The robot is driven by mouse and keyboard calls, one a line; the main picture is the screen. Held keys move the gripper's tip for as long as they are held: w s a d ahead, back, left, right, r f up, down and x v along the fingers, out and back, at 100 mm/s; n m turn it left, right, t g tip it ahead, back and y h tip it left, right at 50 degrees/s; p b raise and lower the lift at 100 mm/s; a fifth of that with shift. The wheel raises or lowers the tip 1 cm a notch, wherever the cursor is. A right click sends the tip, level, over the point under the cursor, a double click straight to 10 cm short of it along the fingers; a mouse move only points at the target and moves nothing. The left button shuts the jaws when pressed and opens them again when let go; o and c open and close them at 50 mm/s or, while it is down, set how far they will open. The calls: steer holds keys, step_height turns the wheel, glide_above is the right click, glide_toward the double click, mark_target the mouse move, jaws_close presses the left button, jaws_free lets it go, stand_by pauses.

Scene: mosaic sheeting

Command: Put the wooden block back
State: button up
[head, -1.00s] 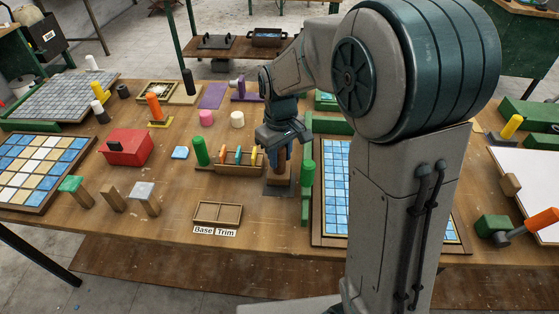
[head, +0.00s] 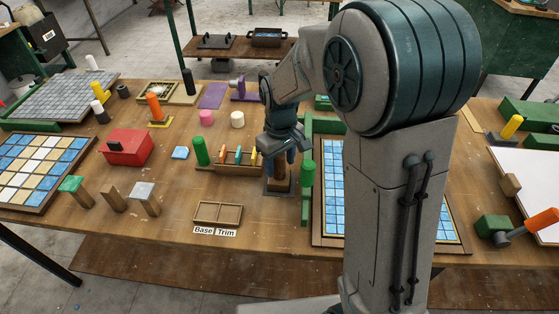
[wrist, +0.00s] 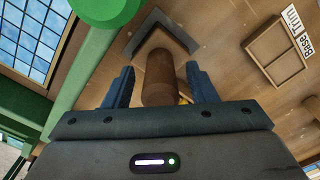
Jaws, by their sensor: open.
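A brown wooden block (head: 279,184) with an upright round handle stands on a dark square plate (head: 267,192) near the middle of the table. In the wrist view its brown cylindrical handle (wrist: 159,75) points toward the camera, with the dark plate (wrist: 180,30) behind it. My gripper (head: 280,158) is over the block, pointing down. In the wrist view its blue fingers (wrist: 160,88) stand apart on both sides of the handle, with gaps visible. I cannot tell which block the task means.
A rack of coloured sticks (head: 238,168) and a green cylinder (head: 200,151) stand close left of my gripper. A green upright (head: 307,173) and a blue-tiled panel (head: 334,195) are close right. An empty "Base Trim" tray (head: 218,212) lies in front.

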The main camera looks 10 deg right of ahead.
step_height(320, 180, up, 12)
steer(key=shift+f, duration=0.2)
steer(key=shift+s+d+r, duration=0.1)
steer(key=shift+r, duration=0.2)
steer(key=s+d+f+m+t, duration=0.1)
steer(key=s+d+m, duration=0.2)
steer(key=s, duration=0.6)
steer(key=s+d+f+m+t, duration=0.1)
steer(key=s+d+m+t, duration=0.1)
steer(key=s+d, duration=0.4)
steer(key=s+m, duration=0.1)
steer(key=s, duration=0.1)
steer(key=shift+s+f+m, duration=0.35)
steer(key=shift+s+m, duration=0.05)
